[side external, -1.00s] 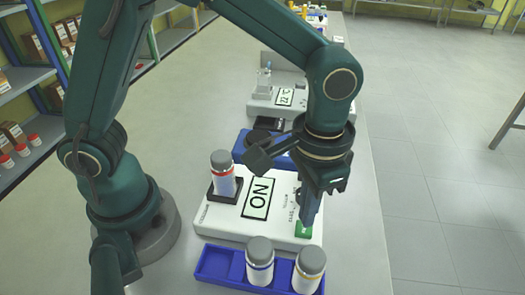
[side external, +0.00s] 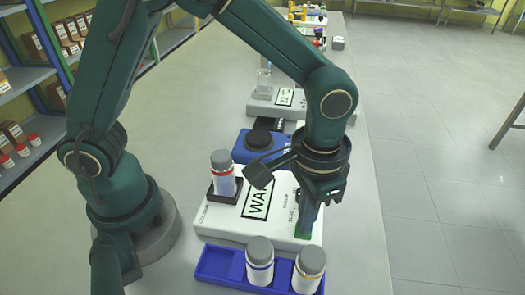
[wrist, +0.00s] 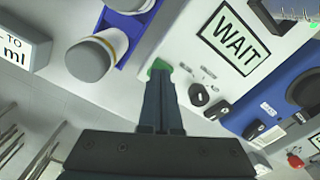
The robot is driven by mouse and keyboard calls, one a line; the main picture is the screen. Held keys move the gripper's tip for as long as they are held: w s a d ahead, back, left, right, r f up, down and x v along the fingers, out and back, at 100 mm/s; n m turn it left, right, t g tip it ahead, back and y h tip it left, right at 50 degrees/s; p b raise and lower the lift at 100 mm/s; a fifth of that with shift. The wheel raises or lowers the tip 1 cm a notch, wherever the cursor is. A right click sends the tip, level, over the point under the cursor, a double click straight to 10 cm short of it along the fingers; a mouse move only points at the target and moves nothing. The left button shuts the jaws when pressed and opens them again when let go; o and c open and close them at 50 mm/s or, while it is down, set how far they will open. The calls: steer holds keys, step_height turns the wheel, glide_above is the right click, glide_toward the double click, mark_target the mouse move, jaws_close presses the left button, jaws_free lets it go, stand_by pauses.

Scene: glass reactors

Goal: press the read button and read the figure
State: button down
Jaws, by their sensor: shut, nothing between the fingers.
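A white reader box lies on the bench (side external: 230,226), and its display (side external: 257,199) shows part of a word. In the wrist view the display (wrist: 233,38) reads WAIT. A green button (side external: 301,236) is at the box's near right corner; its edge also shows in the wrist view (wrist: 159,65). My gripper (side external: 304,230) points down with its fingers shut and empty, the tips at the button and covering most of it. I cannot tell how far the button is pressed. A grey-capped bottle (side external: 223,180) stands in the dark holder on the box's left.
A blue tray (side external: 212,265) in front of the box holds two grey-capped bottles (side external: 259,262). Behind the box are a blue device (side external: 243,147) and a white one with a 22 °C display (side external: 285,97).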

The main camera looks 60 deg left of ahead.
steer(key=shift+r, duration=3.5)
steer(key=a+r+n+t, duration=0.1)
steer(key=a+r+n, duration=0.1)
steer(key=a+r, duration=0.2)
steer(key=s+a+t, duration=0.1)
steer(key=s+a, duration=0.1)
steer(key=a, duration=0.1)
steer(key=s+a+n+t, duration=0.1)
steer(key=s+a+t, duration=0.1)
steer(key=s+a, duration=0.1)
steer(key=s+a+t, duration=0.1)
steer(key=s+a, duration=0.1)
steer(key=a, duration=0.1)
steer(key=shift+s+a+r+t, duration=0.2)
steer(key=shift+a+t, duration=0.1)
steer(key=shift+a, duration=0.1)
steer(key=shift+f, duration=0.25)
steer(key=shift+w+r, duration=0.1)
